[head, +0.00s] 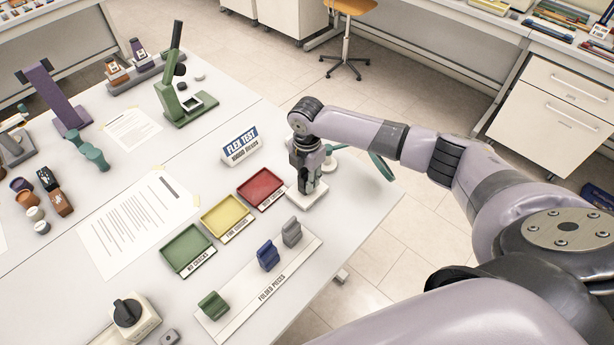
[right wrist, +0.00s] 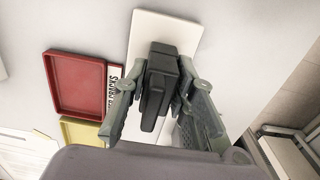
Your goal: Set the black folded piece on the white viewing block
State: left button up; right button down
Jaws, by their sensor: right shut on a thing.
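My right gripper (head: 307,184) points down over the white viewing block (head: 296,198) near the table's right edge. It is shut on the black folded piece (right wrist: 160,75), which shows between the two fingers in the right wrist view. In that view the white block (right wrist: 165,25) lies behind and beneath the piece. I cannot tell whether the piece touches the block or is just above it. In the head view the fingers mostly hide the piece. My left gripper is not in view.
Beside the block lie a red tray (head: 261,188), a yellow tray (head: 225,216) and a green tray (head: 187,249). The folded pieces board (head: 243,305) holds green, blue and grey pieces. A flex test sign (head: 241,146) and a green-rimmed magnifier (head: 381,166) stand close to my gripper.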

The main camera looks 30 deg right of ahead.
jog(key=shift+f, duration=0.15)
jog(key=c, duration=1.2)
grip_release()
jog(key=shift+c, duration=0.2)
notch_tip(320, 180, up, 12)
jog(key=shift+r, duration=0.1)
